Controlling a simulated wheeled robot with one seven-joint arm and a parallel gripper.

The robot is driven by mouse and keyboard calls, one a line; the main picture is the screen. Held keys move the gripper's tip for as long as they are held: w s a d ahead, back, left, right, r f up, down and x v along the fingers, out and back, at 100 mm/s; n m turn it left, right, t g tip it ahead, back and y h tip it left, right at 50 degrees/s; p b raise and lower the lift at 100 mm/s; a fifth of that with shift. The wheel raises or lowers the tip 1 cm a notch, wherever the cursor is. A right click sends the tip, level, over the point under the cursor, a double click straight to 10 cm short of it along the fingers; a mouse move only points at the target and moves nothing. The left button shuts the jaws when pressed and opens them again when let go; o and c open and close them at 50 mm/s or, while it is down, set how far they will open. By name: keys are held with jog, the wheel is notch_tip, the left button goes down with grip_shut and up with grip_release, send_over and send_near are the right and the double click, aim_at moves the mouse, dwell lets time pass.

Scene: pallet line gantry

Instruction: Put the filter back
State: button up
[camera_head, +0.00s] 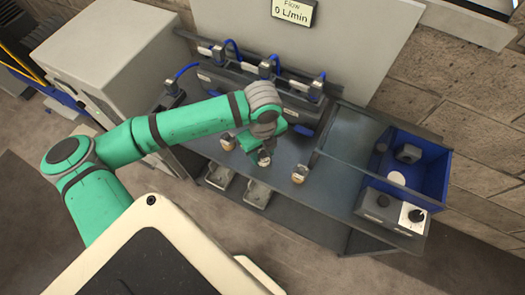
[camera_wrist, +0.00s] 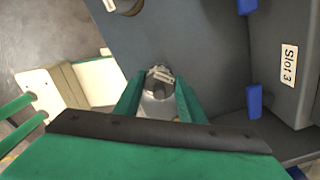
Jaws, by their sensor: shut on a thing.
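My gripper (camera_head: 265,150) is over the front part of the dark bench, below the row of slots. In the wrist view its two green fingers (camera_wrist: 159,82) are closed on the sides of a round, grey-white piece (camera_wrist: 157,98) with a pale bar across its dark top. The fingers hide part of it, and I cannot tell whether it is the filter or whether it touches the bench. The slot housing (camera_head: 255,102) has several grey blocks with blue hoses. A "Slot 3" label (camera_wrist: 288,66) shows at the right of the wrist view.
Small round cups stand on the bench left (camera_head: 228,141) and right (camera_head: 299,174) of my gripper. A blue bin (camera_head: 432,178) holding dark parts and a white disc is at the right, behind a grey box with a knob (camera_head: 415,216). The display (camera_head: 292,9) reads 0 L/min.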

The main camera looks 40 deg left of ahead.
aim_at(262, 151)
jog(key=o, duration=1.1)
jog(key=shift+o, duration=0.2)
notch_tip(262, 151, up, 12)
jog(key=shift+r, duration=0.2)
